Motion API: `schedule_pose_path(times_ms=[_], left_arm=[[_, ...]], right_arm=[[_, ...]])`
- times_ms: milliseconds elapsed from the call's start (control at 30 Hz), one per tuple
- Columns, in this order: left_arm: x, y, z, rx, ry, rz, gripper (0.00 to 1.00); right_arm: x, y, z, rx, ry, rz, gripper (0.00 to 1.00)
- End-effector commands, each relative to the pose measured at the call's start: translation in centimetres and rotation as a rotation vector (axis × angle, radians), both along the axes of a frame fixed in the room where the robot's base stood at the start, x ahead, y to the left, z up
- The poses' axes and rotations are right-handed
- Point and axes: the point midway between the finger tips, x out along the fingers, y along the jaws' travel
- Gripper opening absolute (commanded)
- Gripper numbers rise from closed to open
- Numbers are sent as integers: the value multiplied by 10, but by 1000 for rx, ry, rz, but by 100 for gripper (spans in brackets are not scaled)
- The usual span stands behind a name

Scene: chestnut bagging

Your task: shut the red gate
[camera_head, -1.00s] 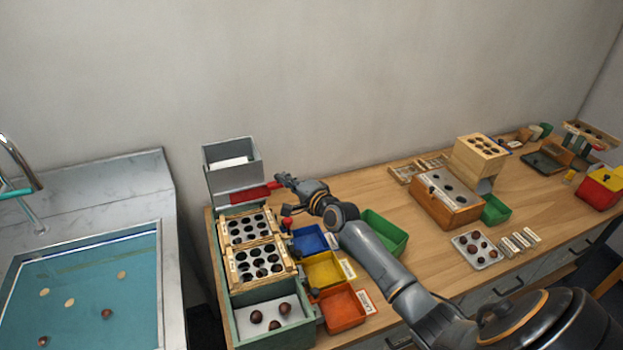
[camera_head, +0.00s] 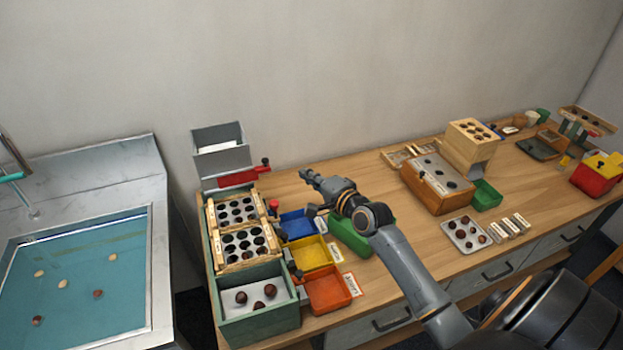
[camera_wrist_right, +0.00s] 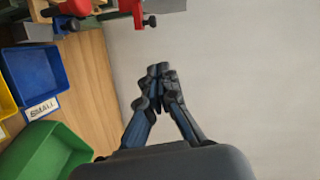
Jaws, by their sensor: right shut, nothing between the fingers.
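The red gate (camera_head: 238,177) is a flat red slide with an upright knob at its right end, under the grey hopper (camera_head: 221,152) at the back of the green sorting box. In the right wrist view the red gate (camera_wrist_right: 76,7) shows at the top left edge. My right gripper (camera_head: 306,175) is to the right of the gate's knob, apart from it, above the table. In the wrist view its fingers (camera_wrist_right: 158,78) are together with nothing between them. My left gripper is not in view.
Blue (camera_head: 297,225), yellow (camera_head: 310,254) and orange (camera_head: 327,290) trays line the sorting box's right side. A green bin (camera_head: 349,236) lies under my right forearm. The table behind my gripper is clear.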

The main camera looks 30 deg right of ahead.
Motion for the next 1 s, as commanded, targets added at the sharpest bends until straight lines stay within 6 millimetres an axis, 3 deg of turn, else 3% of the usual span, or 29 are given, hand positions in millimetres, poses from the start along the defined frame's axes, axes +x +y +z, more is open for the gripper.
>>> schedule_pose_path(times_ms=[167,400,600,767,1000], left_arm=[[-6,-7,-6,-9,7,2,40],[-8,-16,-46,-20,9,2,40],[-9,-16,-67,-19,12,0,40],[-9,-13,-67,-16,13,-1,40],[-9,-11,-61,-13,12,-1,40]], right_arm=[[-10,1,0,0,-7,-4,0],[-1,6,-6,-24,-80,-107,0],[1,6,-10,-47,-96,-194,0],[6,4,-9,-56,-93,-213,0],[40,-1,-9,-57,-91,-211,0]])
